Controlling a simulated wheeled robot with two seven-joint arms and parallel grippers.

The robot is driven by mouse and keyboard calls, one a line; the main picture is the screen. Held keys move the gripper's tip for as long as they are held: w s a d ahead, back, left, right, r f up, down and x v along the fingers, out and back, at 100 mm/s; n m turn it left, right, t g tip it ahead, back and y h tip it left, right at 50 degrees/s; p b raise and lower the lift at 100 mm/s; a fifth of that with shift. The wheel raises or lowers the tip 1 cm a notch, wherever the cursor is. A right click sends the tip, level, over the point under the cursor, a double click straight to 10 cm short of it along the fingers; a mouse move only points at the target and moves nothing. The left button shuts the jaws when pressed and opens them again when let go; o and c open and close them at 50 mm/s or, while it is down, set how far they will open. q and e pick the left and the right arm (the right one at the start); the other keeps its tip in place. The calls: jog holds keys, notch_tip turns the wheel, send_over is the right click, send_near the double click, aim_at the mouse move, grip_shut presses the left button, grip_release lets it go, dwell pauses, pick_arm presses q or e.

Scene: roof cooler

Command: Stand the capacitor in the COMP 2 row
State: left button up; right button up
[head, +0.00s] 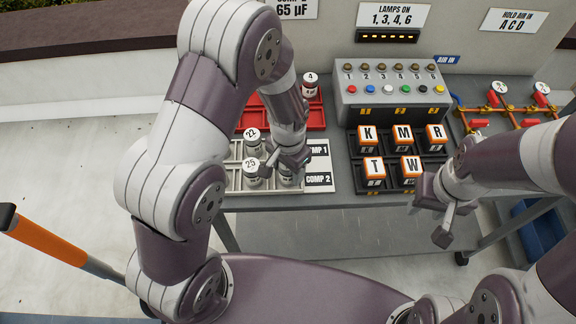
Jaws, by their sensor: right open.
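The grey rack (236,184) has a COMP 1 label (317,150) and a COMP 2 label (318,180) at its right. A capacitor marked 22 (252,146) stands in the back row. A capacitor marked 25 (252,178) stands in the front, COMP 2 row. Another pale cylinder (285,180) shows beside it, partly hidden under my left gripper (281,164). That gripper is low over the rack's right part; its jaws and any hold are unclear. My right gripper (430,212) is open and empty, in front of the bench's right part, away from the rack.
A red tray (316,116) with a capacitor marked 4 (309,86) lies behind the rack, partly hidden by my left arm. A button box (394,101), lettered blocks (373,168) in a dark rack and red-handled pipework (497,97) stand to the right. A sign (292,8) reads 65 µF.

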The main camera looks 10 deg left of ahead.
pick_arm(q)
jog(key=shift+o, duration=0.6)
notch_tip(320, 180, up, 12)
jog(key=shift+f, duration=0.1)
jog(key=s+a+n+t, duration=0.1)
jog(key=s+a+n, duration=0.4)
jog(key=s+a, duration=0.2)
jog(key=shift+s+a+f+n, duration=0.2)
jog(key=shift+s+f+n, duration=0.15)
jog(key=shift+s, duration=0.4)
